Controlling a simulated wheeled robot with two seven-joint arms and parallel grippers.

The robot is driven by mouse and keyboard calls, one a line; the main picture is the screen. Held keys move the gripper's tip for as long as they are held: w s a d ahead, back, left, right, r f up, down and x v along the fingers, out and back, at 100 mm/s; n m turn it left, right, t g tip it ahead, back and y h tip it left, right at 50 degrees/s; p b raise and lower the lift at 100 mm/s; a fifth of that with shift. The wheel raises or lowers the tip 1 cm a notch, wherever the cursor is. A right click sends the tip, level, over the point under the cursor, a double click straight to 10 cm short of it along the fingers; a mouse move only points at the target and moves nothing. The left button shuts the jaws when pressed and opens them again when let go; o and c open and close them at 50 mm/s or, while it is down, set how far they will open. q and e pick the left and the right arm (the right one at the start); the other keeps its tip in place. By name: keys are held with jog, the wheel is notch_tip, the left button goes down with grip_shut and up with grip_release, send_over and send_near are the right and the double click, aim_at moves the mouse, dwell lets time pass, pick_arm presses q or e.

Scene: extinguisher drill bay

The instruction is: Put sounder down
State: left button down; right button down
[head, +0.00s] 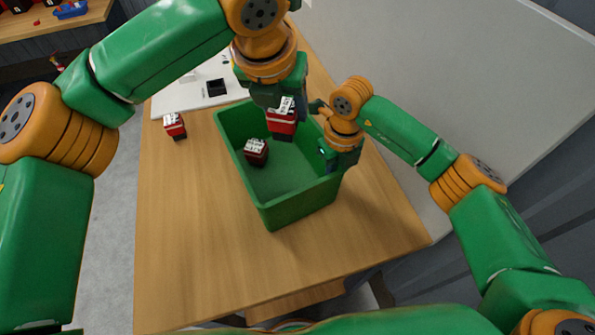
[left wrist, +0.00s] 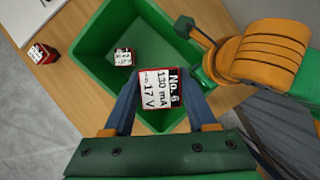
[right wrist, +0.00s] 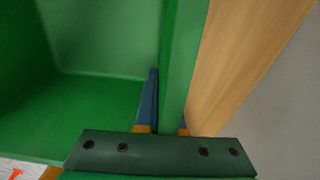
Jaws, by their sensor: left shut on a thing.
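My left gripper (head: 284,122) is shut on a sounder (left wrist: 158,88), a red and black block whose white label reads "No. 6, 130 mA, 17 V". It holds the sounder over the far part of the green bin (head: 285,212); the gap beneath it is hard to judge. A similar dark red block (head: 256,152) with a white label sits inside the bin. My right gripper (right wrist: 168,95) straddles the bin's right wall, one finger inside, the other mostly hidden behind the wall. Its fingers are close together on the wall.
Another red block (head: 175,125) with a white top stands on the wooden table (head: 190,230), left of the bin. A white board (head: 190,98) with a black square (head: 216,87) lies behind. A pale wall panel (head: 430,70) rises along the right. The table's near part is clear.

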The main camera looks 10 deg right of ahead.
pick_arm(q)
send_over(285, 181)
notch_tip(285, 181, down, 9)
pick_arm(e)
jog(key=shift+w, duration=0.15)
pick_arm(q)
jog(key=shift+m, duration=0.3)
notch_tip(285, 181, down, 9)
jog(key=shift+f, duration=0.2)
jog(key=shift+f, duration=0.1)
jog(key=shift+c, duration=1)
grip_release()
jog(key=v, duration=1.2)
jog(key=shift+a, duration=0.1)
